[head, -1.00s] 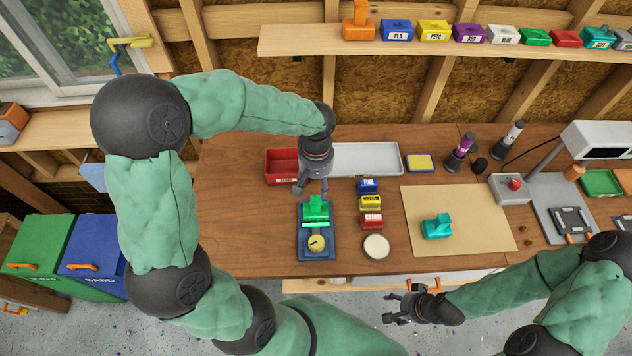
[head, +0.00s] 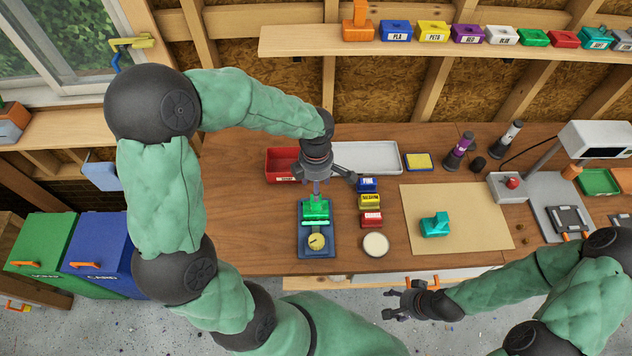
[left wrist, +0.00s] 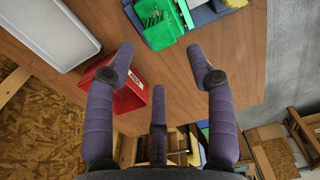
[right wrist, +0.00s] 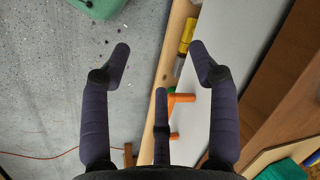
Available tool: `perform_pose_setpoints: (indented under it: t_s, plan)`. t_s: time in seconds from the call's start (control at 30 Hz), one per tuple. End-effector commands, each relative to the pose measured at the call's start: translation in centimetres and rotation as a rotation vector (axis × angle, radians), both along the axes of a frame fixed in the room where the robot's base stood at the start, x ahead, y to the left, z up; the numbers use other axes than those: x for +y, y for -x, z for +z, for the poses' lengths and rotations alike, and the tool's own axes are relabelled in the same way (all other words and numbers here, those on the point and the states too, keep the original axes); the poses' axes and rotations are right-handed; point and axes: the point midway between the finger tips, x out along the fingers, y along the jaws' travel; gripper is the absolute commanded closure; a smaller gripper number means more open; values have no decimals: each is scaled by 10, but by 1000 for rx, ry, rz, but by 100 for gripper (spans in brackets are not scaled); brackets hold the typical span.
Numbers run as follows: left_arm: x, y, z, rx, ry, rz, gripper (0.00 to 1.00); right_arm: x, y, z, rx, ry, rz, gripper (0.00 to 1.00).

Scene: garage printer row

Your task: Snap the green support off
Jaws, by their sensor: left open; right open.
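The green support piece (head: 315,209) sits on a blue fixture (head: 304,250) with a round yellow dial, on the wooden bench. In the left wrist view the green piece (left wrist: 158,22) is at the top, beyond the fingertips, with thin bars on it. My left gripper (head: 317,182) is just above and behind the green piece, its fingers spread and empty. It shows in the left wrist view (left wrist: 165,65) too. I cannot tell from the head view whether a finger touches the piece. My right gripper (head: 398,304) is open and empty off the bench's front edge.
A red bin (head: 281,165) and a pale tray (head: 385,155) lie behind the fixture. Small blue (head: 368,186), yellow (head: 369,202) and red (head: 371,219) blocks stand to its right, near a round white-topped dish (head: 376,244). A teal part (head: 436,225) rests on a tan mat (head: 480,205).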

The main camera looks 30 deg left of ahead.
Motion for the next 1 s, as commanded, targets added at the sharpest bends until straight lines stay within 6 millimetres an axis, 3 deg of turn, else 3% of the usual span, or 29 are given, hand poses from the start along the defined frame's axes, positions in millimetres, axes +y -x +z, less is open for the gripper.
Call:
perform_pose_setpoints:
  t_s: [0.7, 1.0]
  plan:
    - [0, 1, -84, 2, 0, -1, 45, 0, 0, -44, 0, 0, 0, 39]
    - [0, 0, -105, 1, 0, -1, 45, 0, 0, -53, 0, 0, 0, 39]
